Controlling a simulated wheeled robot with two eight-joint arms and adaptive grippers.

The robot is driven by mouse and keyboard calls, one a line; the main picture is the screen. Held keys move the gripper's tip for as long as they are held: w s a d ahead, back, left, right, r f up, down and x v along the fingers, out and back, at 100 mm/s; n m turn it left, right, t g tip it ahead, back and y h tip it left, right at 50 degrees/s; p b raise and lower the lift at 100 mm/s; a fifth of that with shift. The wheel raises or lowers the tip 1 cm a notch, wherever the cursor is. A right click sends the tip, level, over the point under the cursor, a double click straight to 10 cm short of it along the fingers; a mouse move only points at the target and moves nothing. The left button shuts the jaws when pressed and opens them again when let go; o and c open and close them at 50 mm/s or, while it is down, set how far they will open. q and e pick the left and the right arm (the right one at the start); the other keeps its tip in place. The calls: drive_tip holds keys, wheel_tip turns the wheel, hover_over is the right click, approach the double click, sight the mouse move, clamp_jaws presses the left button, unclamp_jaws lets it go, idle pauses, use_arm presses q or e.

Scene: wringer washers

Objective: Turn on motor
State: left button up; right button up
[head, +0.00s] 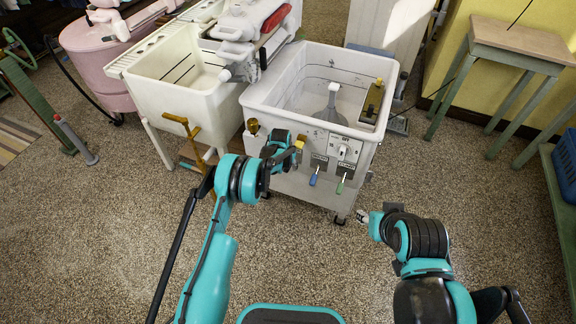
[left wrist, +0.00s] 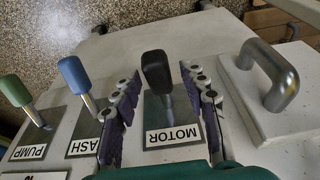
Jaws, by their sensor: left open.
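In the left wrist view the motor lever (left wrist: 155,72) has a black knob on a metal stem and rises from a grey plate labelled MOTOR (left wrist: 172,134). My left gripper (left wrist: 162,82) is open, with one finger on each side of this lever; I cannot tell whether either touches it. In the head view my left gripper (head: 285,152) is at the front left of the white washer (head: 268,108) and hides the motor lever. My right gripper (head: 368,220) is low in front of the washer, apart from it; its fingers are too small to read.
Beside the motor lever are the blue-knobbed wash lever (left wrist: 75,75) and the green-knobbed pump lever (left wrist: 17,92). A metal handle (left wrist: 272,62) stands on a pale panel on the other side. A cream double tub (head: 165,105) adjoins the washer. The carpet in front is clear.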

use_arm(q)
drive_tip(key=v, duration=1.2)
